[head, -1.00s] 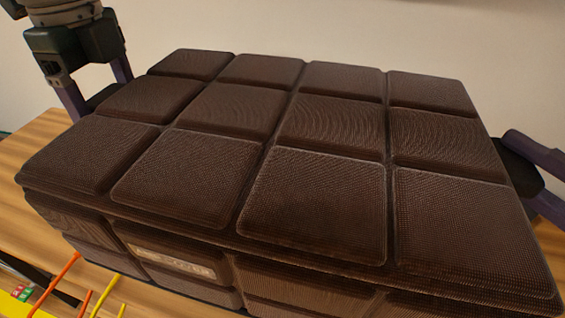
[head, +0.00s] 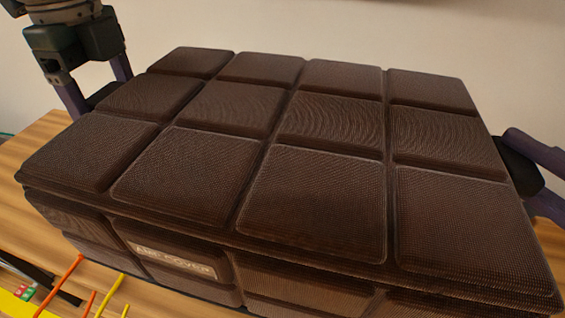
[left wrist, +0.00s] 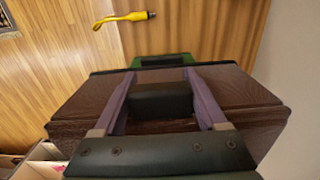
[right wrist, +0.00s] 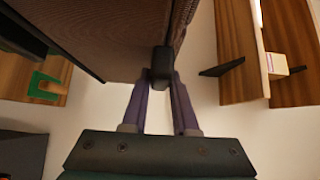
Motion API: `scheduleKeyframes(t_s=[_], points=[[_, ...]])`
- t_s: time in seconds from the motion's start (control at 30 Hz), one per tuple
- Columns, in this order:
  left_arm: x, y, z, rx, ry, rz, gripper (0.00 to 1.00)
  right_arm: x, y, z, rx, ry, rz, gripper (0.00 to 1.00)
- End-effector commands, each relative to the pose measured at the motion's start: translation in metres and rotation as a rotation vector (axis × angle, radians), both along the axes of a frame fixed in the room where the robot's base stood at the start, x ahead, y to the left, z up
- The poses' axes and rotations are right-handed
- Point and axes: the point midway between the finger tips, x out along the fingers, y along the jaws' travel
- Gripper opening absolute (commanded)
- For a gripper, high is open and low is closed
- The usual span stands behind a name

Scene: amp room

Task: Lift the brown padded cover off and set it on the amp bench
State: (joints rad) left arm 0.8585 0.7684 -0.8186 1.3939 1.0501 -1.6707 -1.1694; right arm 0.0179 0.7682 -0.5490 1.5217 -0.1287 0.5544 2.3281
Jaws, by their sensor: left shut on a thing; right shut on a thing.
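The brown padded cover (head: 320,205) is a large box shape with a grid of raised pads, and it fills most of the head view. A label (head: 175,262) reading AMP COVER is on its near side. My left gripper (head: 97,98) is at its left end, shut on a black handle (left wrist: 160,100) of the cover. My right gripper (head: 530,175) is at its right end, shut on another black handle (right wrist: 162,65).
Orange and yellow cables (head: 108,292) and a yellow item (head: 15,306) lie at the near left. A yellow-handled tool (left wrist: 124,19) shows in the left wrist view. Wooden shelving (right wrist: 240,60) stands at the right in the right wrist view. A pale wall (head: 330,25) is behind.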

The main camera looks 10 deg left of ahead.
Motion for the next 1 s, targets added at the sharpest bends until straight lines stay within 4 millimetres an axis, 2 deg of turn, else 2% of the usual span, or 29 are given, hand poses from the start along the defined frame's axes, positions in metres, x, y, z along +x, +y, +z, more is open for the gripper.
scheduleKeyframes(t_s=[0.03,0.7,0.83,1.0], points=[[0.001,0.000,0.012,0.000,-0.003,0.001,0.00,0.000,0.000,0.012,0.001,-0.003,0.000,0.00],[0.001,0.001,0.110,0.001,-0.003,0.002,0.00,0.000,0.000,0.110,0.001,-0.002,0.000,0.00],[0.001,0.001,0.125,0.001,-0.003,0.002,0.00,0.000,0.000,0.125,0.001,-0.002,0.000,0.00],[0.001,0.001,0.135,0.001,-0.002,0.002,0.00,0.000,0.000,0.135,0.001,-0.001,0.000,0.00]])
